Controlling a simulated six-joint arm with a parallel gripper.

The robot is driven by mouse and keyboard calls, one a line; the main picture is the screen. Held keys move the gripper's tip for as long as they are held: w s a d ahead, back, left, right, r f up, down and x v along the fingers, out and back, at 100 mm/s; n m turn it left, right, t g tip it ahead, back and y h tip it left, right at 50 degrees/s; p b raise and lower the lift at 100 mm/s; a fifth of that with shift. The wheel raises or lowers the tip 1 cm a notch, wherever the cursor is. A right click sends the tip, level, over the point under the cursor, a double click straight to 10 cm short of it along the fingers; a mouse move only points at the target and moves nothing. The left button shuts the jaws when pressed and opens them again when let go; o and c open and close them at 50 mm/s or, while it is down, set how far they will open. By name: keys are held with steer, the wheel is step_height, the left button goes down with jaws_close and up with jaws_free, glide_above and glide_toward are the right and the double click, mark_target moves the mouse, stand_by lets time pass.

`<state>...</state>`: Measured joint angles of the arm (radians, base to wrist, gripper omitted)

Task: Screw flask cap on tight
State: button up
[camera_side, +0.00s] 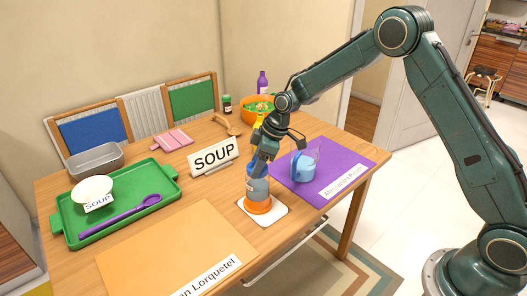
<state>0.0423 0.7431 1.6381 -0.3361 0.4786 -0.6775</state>
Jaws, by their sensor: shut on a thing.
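A blue-grey flask (257,189) with an orange base (258,205) stands upright on a white square mat (276,216) near the table's front edge. My gripper (259,166) points down over the top of the flask. It is shut at the flask's top, where the cap would be. The cap is hidden by the fingers, so I cannot tell how it is seated.
A blue cup (302,166) stands on a purple placemat (345,161) close to the right. A "SOUP" sign (214,157) stands behind left. A green tray (70,204) holds a bowl and a purple ladle. An orange placemat (165,255) lies front left.

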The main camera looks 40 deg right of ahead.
steer(key=shift+r, duration=0.1)
steer(key=shift+m+t+h, duration=0.3)
steer(key=shift+m+t, duration=0.1)
steer(key=shift+m, duration=1)
steer(key=shift+m+h, duration=0.5)
steer(key=shift+m, duration=0.8)
steer(key=o, duration=1.2)
steer(key=v, duration=1.3)
steer(key=shift+s+r, duration=0.2)
steer(key=shift+s, duration=0.15)
